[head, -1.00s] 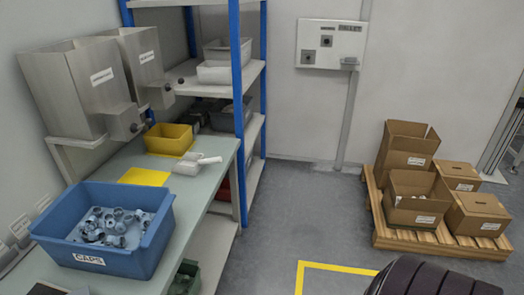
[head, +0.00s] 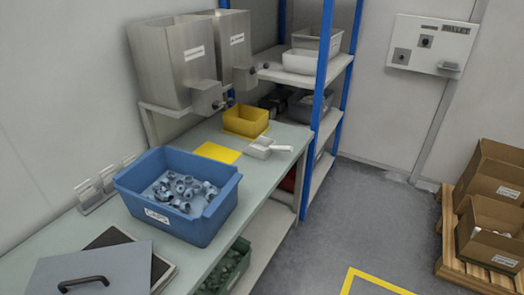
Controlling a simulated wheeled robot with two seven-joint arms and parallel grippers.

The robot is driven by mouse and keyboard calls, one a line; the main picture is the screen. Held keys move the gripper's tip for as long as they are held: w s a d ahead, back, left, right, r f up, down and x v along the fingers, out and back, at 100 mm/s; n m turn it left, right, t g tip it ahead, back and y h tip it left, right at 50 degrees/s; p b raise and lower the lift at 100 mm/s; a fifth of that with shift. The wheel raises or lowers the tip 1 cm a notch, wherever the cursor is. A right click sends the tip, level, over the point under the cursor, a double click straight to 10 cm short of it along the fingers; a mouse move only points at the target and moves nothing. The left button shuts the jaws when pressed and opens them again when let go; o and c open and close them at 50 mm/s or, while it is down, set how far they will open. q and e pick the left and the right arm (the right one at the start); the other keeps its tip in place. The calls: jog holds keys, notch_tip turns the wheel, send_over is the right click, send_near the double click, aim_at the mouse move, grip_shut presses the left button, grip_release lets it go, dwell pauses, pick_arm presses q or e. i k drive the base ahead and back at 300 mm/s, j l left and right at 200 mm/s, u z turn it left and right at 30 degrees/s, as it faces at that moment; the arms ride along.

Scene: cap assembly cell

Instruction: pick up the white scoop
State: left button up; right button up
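The white scoop (head: 261,149) lies on the pale green workbench (head: 200,262). Its handle (head: 281,148) points to the right, toward the bench's edge. It rests just right of a yellow square (head: 216,152) on the bench top and in front of a yellow bin (head: 246,121). Neither of my grippers is in the head view.
A blue bin of caps (head: 176,210) stands on the bench, nearer than the scoop. A dark-edged grey panel with a handle (head: 92,275) lies at the near end. A blue-post shelf (head: 325,100) stands behind. Floor (head: 365,225) to the right is clear.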

aim_at(262, 147)
jog(key=i+l+u, duration=0.2)
jog(key=l+u, duration=0.15)
jog(key=l, duration=0.45)
jog(key=i+l+u, duration=0.15)
jog(key=l+u, duration=0.15)
jog(key=l, duration=0.55)
jog(key=l+u, duration=0.35)
jog(key=l, duration=0.55)
jog(key=i+l+u, duration=0.3)
jog(key=i+l, duration=0.15)
jog(key=l, duration=0.1)
